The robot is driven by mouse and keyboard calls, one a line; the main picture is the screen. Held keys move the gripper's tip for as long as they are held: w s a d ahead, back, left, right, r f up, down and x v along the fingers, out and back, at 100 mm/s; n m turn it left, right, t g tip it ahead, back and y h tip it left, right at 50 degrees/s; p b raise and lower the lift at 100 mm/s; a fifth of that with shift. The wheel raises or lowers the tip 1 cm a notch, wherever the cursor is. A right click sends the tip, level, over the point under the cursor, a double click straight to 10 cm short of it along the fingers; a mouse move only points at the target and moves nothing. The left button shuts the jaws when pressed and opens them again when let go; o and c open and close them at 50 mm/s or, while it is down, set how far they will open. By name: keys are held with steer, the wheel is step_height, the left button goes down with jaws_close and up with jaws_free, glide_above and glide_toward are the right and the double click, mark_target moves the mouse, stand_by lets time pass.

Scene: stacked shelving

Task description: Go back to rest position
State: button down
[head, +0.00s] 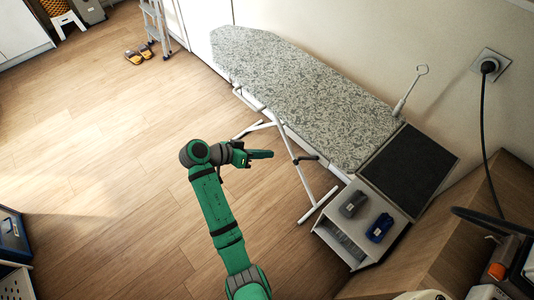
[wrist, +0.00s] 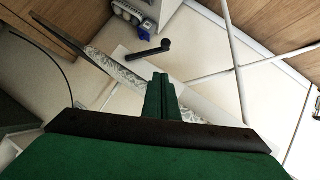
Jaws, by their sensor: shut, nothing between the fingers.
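My gripper (head: 262,154) is at the end of my green arm, held over the wooden floor to the left of the ironing board. Its fingers are shut and empty, pointing right toward the board's legs. In the wrist view my gripper (wrist: 160,80) shows as two green fingers pressed together, with nothing between them. No contact with the board shows in the head view.
The ironing board (head: 300,90) stands along the wall on white legs. A crate (head: 14,235) stands at the left edge. The floor (head: 90,170) on the left is clear.

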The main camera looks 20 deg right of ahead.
stand_by(0.3)
steer(key=s+a+f+n+t+y, duration=0.1)
steer(key=s+a+f+n+t, duration=0.15)
steer(key=f, duration=0.45)
steer(key=s+a+f+n+t+y, duration=0.1)
steer(key=s+f+n+t+y, duration=0.1)
steer(key=s+f+n+t, duration=0.3)
steer(key=s+a+f+n+t+y, duration=0.1)
steer(key=s+a+f+n+y, duration=0.3)
steer(key=s+a, duration=0.35)
steer(key=s+a+r+t+y, duration=0.35)
steer(key=s+a, duration=0.25)
steer(key=s, duration=0.5)
steer(key=s+a+r+t, duration=0.1)
steer(key=s+r, duration=0.4)
steer(key=r, duration=0.3)
steer(key=s+r+t+y, duration=0.1)
steer(key=s+r+t, duration=0.1)
steer(key=s+r, duration=0.3)
step_height(320, 180, up, 3)
steer(key=shift+a+f, duration=0.1)
steer(key=shift+a, duration=0.3)
